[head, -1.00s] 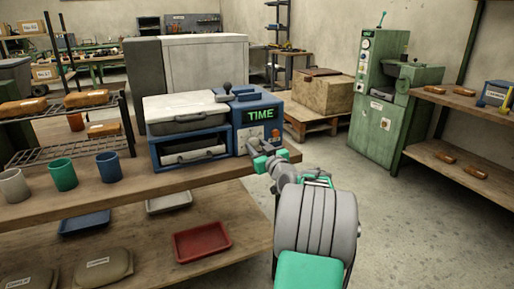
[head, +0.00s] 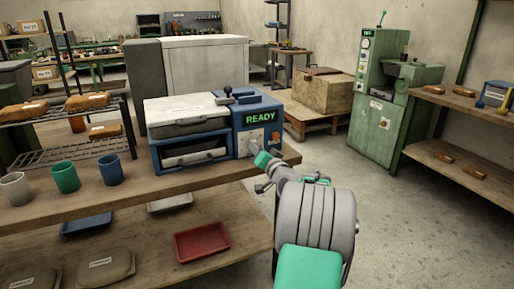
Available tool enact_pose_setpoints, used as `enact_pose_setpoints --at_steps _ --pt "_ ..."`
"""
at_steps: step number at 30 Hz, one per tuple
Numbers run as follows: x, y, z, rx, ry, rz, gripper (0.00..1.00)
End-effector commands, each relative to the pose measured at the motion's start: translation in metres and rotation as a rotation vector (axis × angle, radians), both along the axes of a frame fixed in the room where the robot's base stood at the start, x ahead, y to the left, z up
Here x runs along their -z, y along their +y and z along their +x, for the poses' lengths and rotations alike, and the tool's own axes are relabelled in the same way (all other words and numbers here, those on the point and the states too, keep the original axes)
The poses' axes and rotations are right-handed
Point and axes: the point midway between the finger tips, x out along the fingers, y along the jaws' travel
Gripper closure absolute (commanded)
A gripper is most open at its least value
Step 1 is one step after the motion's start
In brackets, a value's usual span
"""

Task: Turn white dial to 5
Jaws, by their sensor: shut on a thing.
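The blue machine (head: 176,148) stands on the bench with a white lid. Its display (head: 261,117) shows READY in green. A small orange-red button (head: 275,136) sits on its front panel below the display. My gripper (head: 257,149) reaches up to the front panel, left of the button, and is shut on the white dial. The dial is mostly hidden by the jaws. Its scale and setting are too small to read.
Three cups, including a green one (head: 66,177), stand on the bench (head: 150,188) to the left, by a wire rack (head: 72,150). A red tray (head: 202,242) lies on the lower shelf. The floor to the right is clear.

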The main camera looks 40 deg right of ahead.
Motion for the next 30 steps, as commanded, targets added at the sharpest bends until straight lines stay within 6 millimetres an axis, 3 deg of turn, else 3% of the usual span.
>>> enact_pose_setpoints --at_steps 10,26,27,30 --pt "-0.0003 -0.0001 -0.0001 0.0 -0.04 0.141 1.0" --pt "0.0004 -0.0001 -0.0001 0.001 -0.047 0.163 1.0" --pt "0.0004 -0.0001 -0.0001 0.001 -0.047 0.163 0.6" --pt "0.0004 -0.0001 -0.0001 0.001 -0.047 0.163 0.52"
